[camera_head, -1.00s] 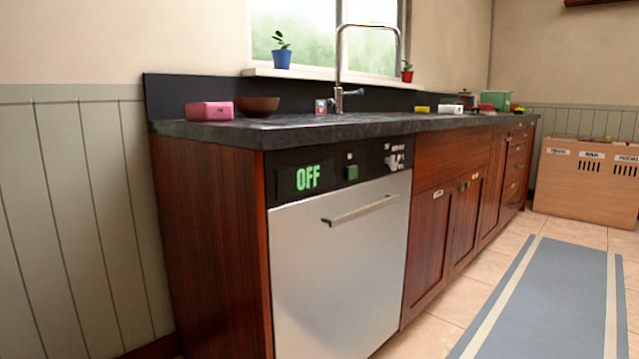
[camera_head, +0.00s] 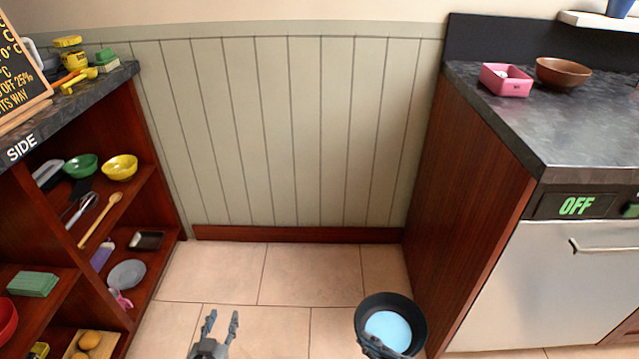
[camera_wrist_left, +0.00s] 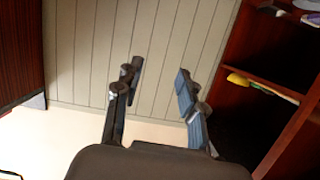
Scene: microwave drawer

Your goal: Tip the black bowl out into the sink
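The black bowl (camera_head: 417,313) is at the lower middle right in the head view, above the floor, roughly level, with light blue contents inside. My right gripper (camera_head: 374,343) is at its near rim and appears closed on it; the fingertips are partly hidden. My left gripper (camera_head: 221,322) is open and empty, well left of the bowl. The left wrist view shows its two spread fingers (camera_wrist_left: 160,78) with nothing between them. The sink is not in view now.
A dark counter (camera_head: 500,118) on the right carries a pink box (camera_head: 507,84) and a brown bowl (camera_head: 563,73). An open shelf (camera_head: 150,190) with bowls and utensils stands left. Tiled floor (camera_head: 285,275) between them is clear.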

